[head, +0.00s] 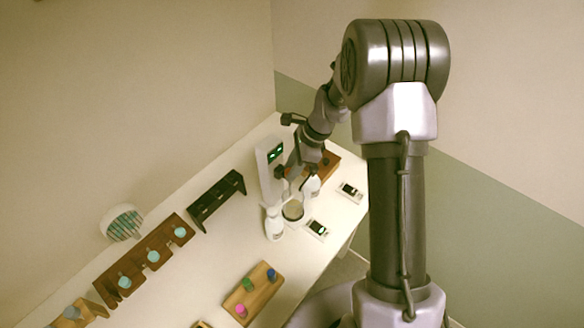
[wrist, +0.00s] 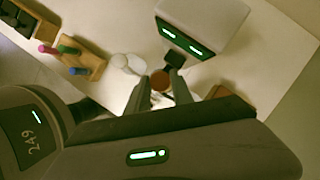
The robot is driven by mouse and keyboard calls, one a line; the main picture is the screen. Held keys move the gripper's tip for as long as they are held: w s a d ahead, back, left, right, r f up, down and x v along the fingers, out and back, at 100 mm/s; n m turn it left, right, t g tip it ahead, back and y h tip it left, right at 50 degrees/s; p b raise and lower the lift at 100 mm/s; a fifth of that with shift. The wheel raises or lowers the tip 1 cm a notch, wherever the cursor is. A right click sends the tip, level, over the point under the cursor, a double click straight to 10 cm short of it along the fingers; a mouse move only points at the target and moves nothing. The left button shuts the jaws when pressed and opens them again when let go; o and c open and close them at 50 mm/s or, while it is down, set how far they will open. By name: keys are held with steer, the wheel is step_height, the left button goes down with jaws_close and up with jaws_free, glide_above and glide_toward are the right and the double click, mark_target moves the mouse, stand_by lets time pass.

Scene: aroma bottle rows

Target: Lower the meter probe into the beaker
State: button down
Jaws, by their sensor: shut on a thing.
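The white meter (head: 268,172) with a green-lit display stands at the back of the table. It also shows in the wrist view (wrist: 203,25). My gripper (wrist: 160,92) is shut on a small round orange-brown top, apparently the meter probe (wrist: 160,79), close beside a dark part of the meter. The probe's lower end is hidden. In the head view my gripper (head: 289,177) is beside the meter, above and behind the clear beaker (head: 293,210). The beaker seems to be the pale round shape left of my fingers in the wrist view (wrist: 137,65).
A white bottle (head: 274,223) stands just left of the beaker, and another (head: 311,186) is behind it. Display devices (head: 317,229) lie to the right.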

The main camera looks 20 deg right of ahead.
step_height(320, 180, down, 4)
steer(key=b, duration=0.3)
steer(key=shift+r, duration=0.2)
steer(key=c, duration=1.1)
jaws_free()
steer(key=p+v, duration=0.2)
steer(key=v, duration=1.5)
steer(key=shift+r, duration=0.3)
steer(key=shift+w, duration=0.1)
